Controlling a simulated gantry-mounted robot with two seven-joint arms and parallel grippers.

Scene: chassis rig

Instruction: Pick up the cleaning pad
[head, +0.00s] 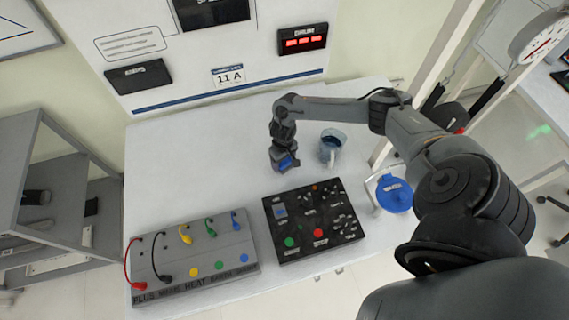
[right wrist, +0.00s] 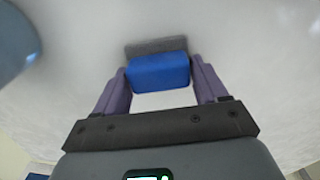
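The cleaning pad (right wrist: 158,72) is a small block with a blue face and a grey layer. My right gripper (right wrist: 160,80) points down at the white bench, with one purple finger on each side of the pad. The fingers appear to touch both sides, so the gripper looks shut on it. In the head view the pad's blue (head: 288,163) shows at the tip of my right gripper (head: 284,160), over the middle of the bench. I cannot tell whether the pad rests on the bench or hangs just above it. My left gripper is not in view.
A clear jug with dark liquid (head: 331,148) stands right of the gripper. A blue-lidded container (head: 393,193) is at the bench's right edge. A black control panel (head: 314,221) and a grey terminal box (head: 192,256) lie in front. The bench's left (head: 190,160) is clear.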

